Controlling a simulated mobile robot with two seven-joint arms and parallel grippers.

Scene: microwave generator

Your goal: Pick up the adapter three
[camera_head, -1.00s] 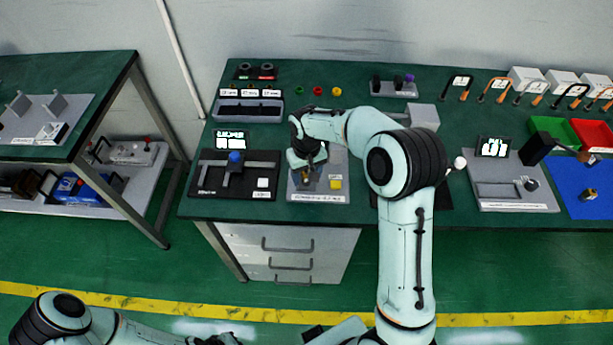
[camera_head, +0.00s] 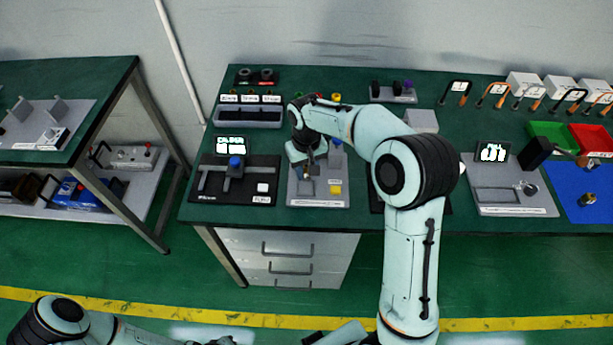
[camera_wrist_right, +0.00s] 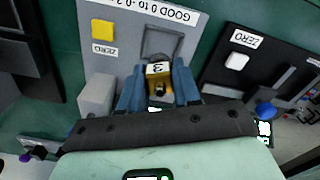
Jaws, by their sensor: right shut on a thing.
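The adapter three (camera_wrist_right: 157,70) is a yellow block with a white label "3", seen in the right wrist view. My right gripper (camera_wrist_right: 159,88) has its two blue fingers shut on it, one on each side. In the head view my right gripper (camera_head: 310,172) is over the grey gauge plate (camera_head: 318,199) on the bench, and little of the adapter shows there. I cannot tell whether the adapter touches the plate. Part of my left arm shows at the lower left of the head view; its gripper is not clearly seen.
The plate has a yellow button (camera_head: 335,189) labelled "ZERO". A black fixture (camera_head: 213,187) with a blue knob (camera_head: 236,162) stands left of it. A labelled grey rack (camera_head: 248,120) is behind. A grey fixture (camera_head: 512,207) and a blue mat (camera_head: 570,180) lie right.

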